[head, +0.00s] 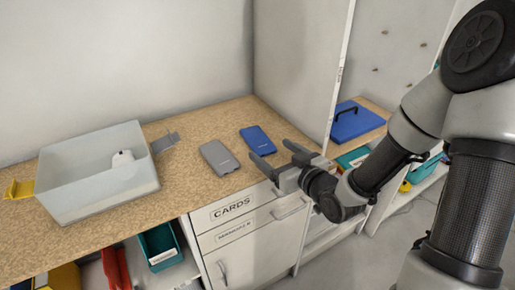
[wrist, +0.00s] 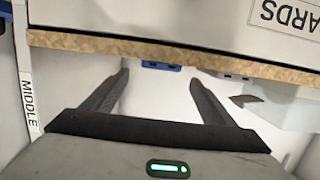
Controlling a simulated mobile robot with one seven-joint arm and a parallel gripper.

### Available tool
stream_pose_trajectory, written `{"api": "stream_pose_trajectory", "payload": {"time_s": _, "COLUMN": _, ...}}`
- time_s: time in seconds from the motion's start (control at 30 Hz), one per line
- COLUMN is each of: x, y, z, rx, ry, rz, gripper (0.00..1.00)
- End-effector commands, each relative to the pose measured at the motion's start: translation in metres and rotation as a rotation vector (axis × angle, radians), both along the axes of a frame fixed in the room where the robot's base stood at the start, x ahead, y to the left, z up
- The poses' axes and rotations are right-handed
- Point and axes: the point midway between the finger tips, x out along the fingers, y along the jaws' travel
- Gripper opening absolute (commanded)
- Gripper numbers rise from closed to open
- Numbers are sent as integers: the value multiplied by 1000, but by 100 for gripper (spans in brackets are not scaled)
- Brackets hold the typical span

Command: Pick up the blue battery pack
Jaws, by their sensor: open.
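The blue battery pack (head: 258,139) lies flat on the speckled countertop (head: 190,130), near its right end. In the wrist view only a thin blue edge of the pack (wrist: 160,66) shows past the counter edge, between my fingertips in the picture. My gripper (head: 270,149) is open and empty. It is in front of the counter's front edge, close to the pack and apart from it. Both fingers also show in the wrist view (wrist: 158,78), pointing toward the counter.
A similar grey pack (head: 219,157) lies just left of the blue one. A translucent bin (head: 100,190) with yellow and grey handles holds a white object. An upright panel (head: 341,75) stands to the right.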

Motion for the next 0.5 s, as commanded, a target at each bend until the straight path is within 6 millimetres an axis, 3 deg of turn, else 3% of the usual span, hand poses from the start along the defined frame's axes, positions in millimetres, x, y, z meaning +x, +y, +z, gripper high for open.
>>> {"api": "stream_pose_trajectory", "payload": {"time_s": 0.27, "x": 20, "y": 13, "z": -5, "rx": -1, "ry": 0, "rz": 1, "gripper": 78}}
{"api": "stream_pose_trajectory", "payload": {"time_s": 0.5, "x": 50, "y": 30, "z": -13, "rx": 0, "ry": 0, "rz": 2, "gripper": 78}}
